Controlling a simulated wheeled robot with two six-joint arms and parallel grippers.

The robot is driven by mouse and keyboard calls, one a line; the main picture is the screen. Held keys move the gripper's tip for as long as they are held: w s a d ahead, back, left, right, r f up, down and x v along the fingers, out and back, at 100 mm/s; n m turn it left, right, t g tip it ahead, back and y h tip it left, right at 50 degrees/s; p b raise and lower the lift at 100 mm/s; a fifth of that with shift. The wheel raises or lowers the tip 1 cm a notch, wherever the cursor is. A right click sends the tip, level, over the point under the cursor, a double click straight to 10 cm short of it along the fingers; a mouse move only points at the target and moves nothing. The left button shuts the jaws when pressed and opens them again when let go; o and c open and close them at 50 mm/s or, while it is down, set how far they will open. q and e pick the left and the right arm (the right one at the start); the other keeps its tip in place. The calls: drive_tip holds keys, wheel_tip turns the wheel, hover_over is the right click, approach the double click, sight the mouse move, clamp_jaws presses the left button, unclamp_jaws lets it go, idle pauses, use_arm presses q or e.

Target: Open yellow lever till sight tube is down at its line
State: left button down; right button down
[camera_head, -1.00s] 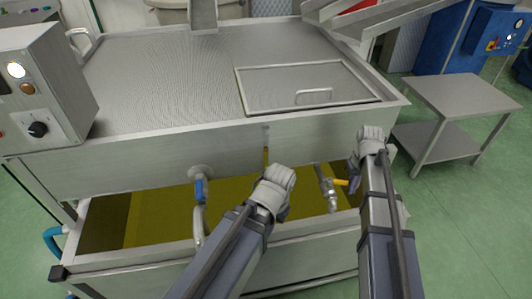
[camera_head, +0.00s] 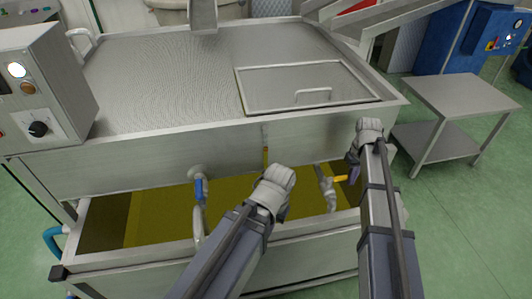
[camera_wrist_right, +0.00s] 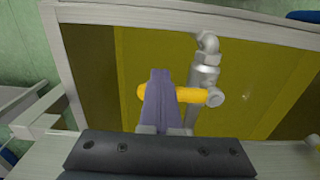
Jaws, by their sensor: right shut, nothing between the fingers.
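The yellow lever (camera_head: 341,178) sits on a metal valve (camera_head: 326,187) on the tank front. It lies crosswise, pointing right from the valve. My right gripper (camera_head: 353,174) is at its outer end, shut and empty. In the right wrist view its purple fingers (camera_wrist_right: 160,100) overlap the lever (camera_wrist_right: 190,95); whether they touch it I cannot tell. The sight tube (camera_head: 266,157) shows as a narrow yellow strip on the tank front; its lower part and line are not clear. My left gripper (camera_head: 283,212) is low in front of the tank, mostly hidden by its wrist.
A blue-handled valve (camera_head: 199,189) with a curved pipe is on the tank's left. A control box (camera_head: 45,90) stands at left. A steel side table (camera_head: 460,95) stands at right.

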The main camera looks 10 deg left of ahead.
drive_tip(key=shift+w, duration=0.55)
drive_tip(key=shift+w+r+p, duration=0.15)
drive_tip(key=shift+r+p, duration=0.35)
drive_tip(key=r+p, duration=0.4)
drive_tip(key=shift+a, duration=0.2)
drive_tip(key=shift+r+p, duration=0.6)
drive_tip(key=shift+p, duration=0.05)
drive_tip(key=shift+s+f, duration=0.1)
drive_tip(key=shift+s, duration=0.1)
drive_tip(key=shift+d, duration=0.1)
drive_tip(key=s+a, duration=0.4)
drive_tip(key=s, duration=0.3)
drive_tip(key=s+a+r+p, duration=0.1)
drive_tip(key=s+a, duration=0.4)
drive_tip(key=s, duration=0.3)
drive_tip(key=s+a+r+h, duration=0.1)
drive_tip(key=s+a, duration=0.3)
drive_tip(key=s, duration=0.4)
drive_tip(key=shift+s+a+p, duration=0.2)
drive_tip(key=shift+a+p, duration=0.15)
